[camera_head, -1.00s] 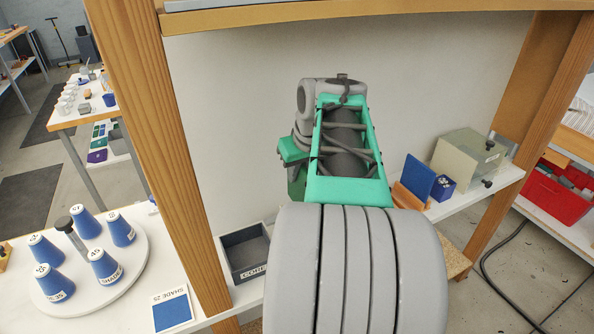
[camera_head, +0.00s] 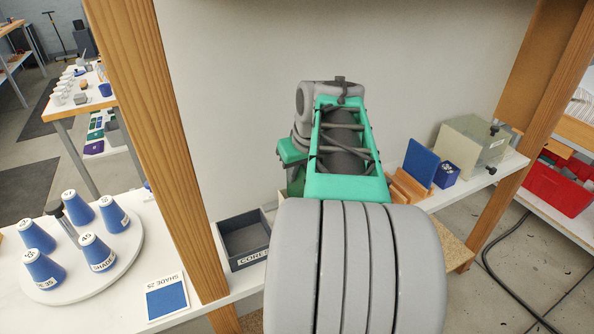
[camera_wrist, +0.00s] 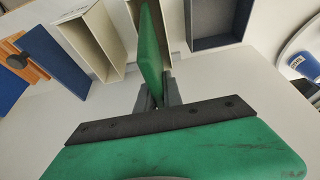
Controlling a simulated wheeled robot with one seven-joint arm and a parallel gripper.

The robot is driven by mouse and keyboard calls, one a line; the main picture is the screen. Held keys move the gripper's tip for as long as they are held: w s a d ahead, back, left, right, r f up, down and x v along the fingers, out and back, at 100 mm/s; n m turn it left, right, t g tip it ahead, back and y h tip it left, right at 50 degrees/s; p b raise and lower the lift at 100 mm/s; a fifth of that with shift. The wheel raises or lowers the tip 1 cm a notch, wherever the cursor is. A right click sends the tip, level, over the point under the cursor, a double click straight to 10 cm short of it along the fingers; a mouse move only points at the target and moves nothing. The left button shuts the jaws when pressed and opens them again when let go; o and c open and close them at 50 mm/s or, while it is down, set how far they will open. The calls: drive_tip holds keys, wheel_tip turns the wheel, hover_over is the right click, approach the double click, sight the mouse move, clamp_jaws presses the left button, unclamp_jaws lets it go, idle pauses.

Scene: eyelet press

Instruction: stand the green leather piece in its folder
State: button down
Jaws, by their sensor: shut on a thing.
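My gripper (camera_wrist: 158,98) is shut on the green leather piece (camera_wrist: 151,48), a thin upright sheet seen nearly edge-on in the wrist view. Two cream open-topped folders stand on the white shelf beyond it. The left folder (camera_wrist: 82,45) is clear of the piece. The other folder (camera_wrist: 127,12) is partly hidden behind the piece. I cannot tell whether the piece's far end is above this folder or inside it. In the head view my own arm hides the piece, the fingers and most of the folders.
A dark grey bin (camera_head: 235,258) stands on the shelf, left of my arm. To the right are a blue panel (camera_head: 420,163) in a wooden stand (camera_head: 409,188), a small blue box (camera_head: 446,176) and a clear-sided case (camera_head: 468,148). A wooden post (camera_head: 165,140) rises at left.

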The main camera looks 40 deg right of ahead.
sight(297, 191)
drive_tip(key=shift+f+b, duration=2.25)
drive_tip(key=shift+f, duration=0.85)
drive_tip(key=c, duration=1.4)
unclamp_jaws()
drive_tip(key=v, duration=0.7)
drive_tip(key=shift+s+r+p, duration=0.2)
drive_tip(key=shift+r+p, duration=0.15)
drive_tip(key=shift+p, duration=0.05)
